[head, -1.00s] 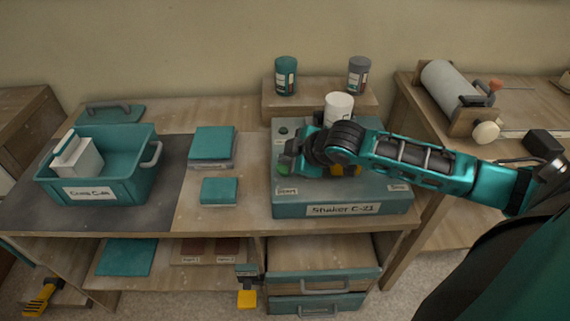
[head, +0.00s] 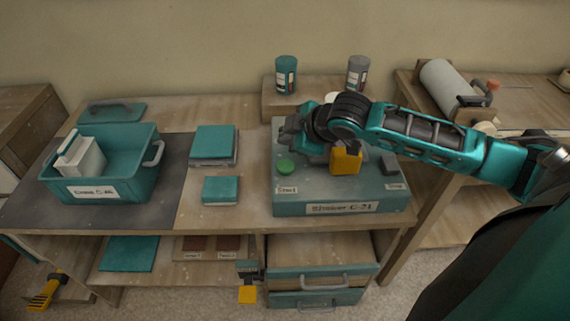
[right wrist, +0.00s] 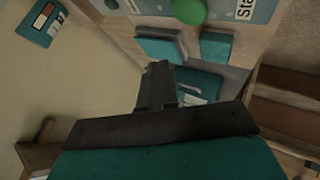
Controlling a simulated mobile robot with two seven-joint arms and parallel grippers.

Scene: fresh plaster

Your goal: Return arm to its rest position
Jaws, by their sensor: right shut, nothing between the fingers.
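My right arm reaches in from the right in the head view. Its gripper (head: 294,130) hangs above the left part of the teal shaker (head: 330,208), clear of the round green button (head: 285,166). The right wrist view shows the dark fingers (right wrist: 157,85) shut and empty. The green button (right wrist: 190,9) is at the top of that view, apart from the fingers. A yellow block (head: 346,161) shows on the shaker below my wrist. A white pot (head: 332,97) is mostly hidden behind the arm. My left gripper is out of view.
A teal crate (head: 108,192) holding a white box stands at the left. Two teal-topped stacks (head: 213,142) lie mid-table. Teal and grey tins (head: 286,75) stand on a raised shelf (head: 310,96) behind the shaker. A roller (head: 446,85) is on the right table.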

